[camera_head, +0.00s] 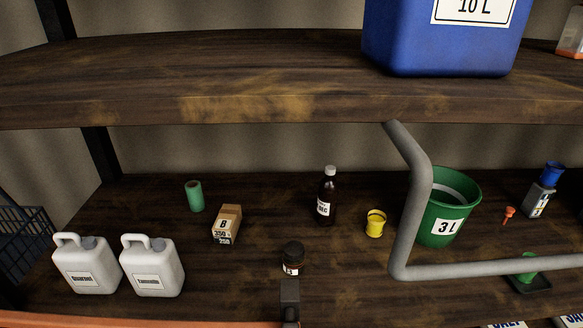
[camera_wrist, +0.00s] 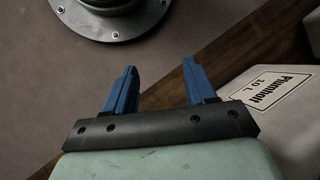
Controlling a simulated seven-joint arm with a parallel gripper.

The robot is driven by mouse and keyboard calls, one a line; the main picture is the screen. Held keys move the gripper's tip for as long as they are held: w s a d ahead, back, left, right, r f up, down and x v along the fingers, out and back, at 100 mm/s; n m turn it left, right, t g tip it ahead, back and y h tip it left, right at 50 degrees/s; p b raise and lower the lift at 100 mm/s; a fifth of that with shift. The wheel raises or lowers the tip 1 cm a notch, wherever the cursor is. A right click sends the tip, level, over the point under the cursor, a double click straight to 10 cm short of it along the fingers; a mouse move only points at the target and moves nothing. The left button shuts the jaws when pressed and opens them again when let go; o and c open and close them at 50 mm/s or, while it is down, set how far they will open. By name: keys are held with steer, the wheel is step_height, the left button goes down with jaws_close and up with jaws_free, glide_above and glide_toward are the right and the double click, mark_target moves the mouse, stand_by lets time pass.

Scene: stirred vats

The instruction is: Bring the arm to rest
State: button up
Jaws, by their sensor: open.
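My gripper (camera_wrist: 160,85) shows in the wrist view. Its two blue fingers are spread apart and nothing is between them. Below and past the fingers lie a grey-brown surface and a strip of dark wood. I cannot make out my gripper in the head view, so where it is relative to the shelf things there is not shown.
In the wrist view a pale labelled container (camera_wrist: 275,100) stands close right of the fingers and a round bolted flange (camera_wrist: 112,22) lies beyond them. In the head view a grey bent pipe (camera_head: 408,215) crosses before a green bucket (camera_head: 447,205); white jugs (camera_head: 152,268) stand left.

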steer(key=s+a+r+n+g+h, duration=0.1)
steer(key=s+a+n+h, duration=0.3)
steer(key=s+a, duration=0.4)
steer(key=s+g, duration=0.1)
steer(key=s, duration=0.2)
steer(key=shift+n+g, duration=0.3)
